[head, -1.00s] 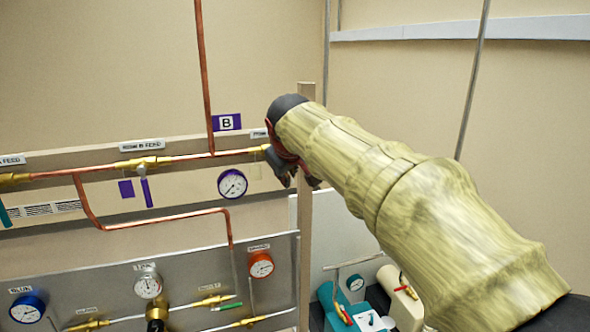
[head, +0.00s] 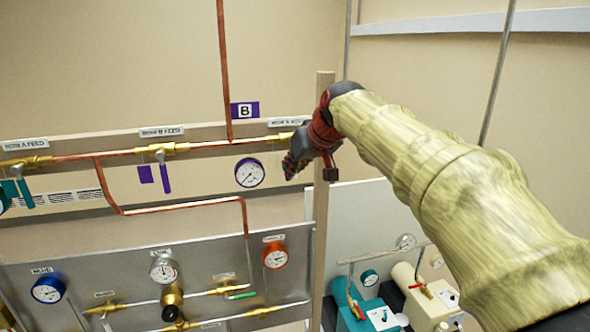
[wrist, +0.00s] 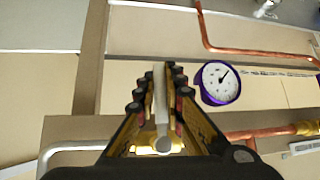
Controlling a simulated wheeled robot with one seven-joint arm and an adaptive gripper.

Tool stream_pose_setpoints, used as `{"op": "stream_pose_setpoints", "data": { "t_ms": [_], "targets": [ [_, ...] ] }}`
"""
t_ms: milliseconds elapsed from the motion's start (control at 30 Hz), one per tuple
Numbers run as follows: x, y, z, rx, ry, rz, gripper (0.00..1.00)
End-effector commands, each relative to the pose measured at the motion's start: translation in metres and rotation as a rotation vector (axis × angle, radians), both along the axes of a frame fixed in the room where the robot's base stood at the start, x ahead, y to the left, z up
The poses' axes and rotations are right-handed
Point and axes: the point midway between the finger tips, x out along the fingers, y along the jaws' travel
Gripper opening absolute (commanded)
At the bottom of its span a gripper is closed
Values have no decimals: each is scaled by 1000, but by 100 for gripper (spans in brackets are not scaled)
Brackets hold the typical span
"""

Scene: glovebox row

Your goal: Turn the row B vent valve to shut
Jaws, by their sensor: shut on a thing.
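The row B vent valve is a brass body on the upper pipe, at the right end of the board; its left end shows in the head view (head: 284,137), beside a partly covered label (head: 287,122). In the wrist view its brass body (wrist: 150,146) lies near the base of my gripper. A pale grey lever (wrist: 160,95) runs from it between my fingers, across the line of the pipe. My gripper (wrist: 158,85) is shut on this lever. In the head view my gripper (head: 294,166) hangs below the pipe and hides the lever.
The row B feed valve (head: 165,151) with a purple lever is to the left, and a purple-rimmed gauge (head: 250,173) is close to my gripper. A wooden post (head: 322,215) stands just right. A lower panel (head: 110,275) holds more valves and gauges.

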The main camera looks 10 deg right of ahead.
Motion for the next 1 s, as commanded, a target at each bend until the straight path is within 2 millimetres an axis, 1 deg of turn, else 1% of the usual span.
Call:
{"op": "stream_pose_setpoints", "data": {
  "t_ms": [33, 233, 267, 600, 867, 1000],
  "targets": [
    [0, 1, -4, 2, 7, 1, 0],
    [0, 1, -4, 2, 8, 1, 0],
    [0, 1, -4, 2, 8, 1, 11],
    [0, 1, -2, 1, 3, 0, 29],
    [0, 0, -1, 0, 2, 0, 29],
    [-6, -1, 6, 0, 0, 0, 29]
  ]
}}
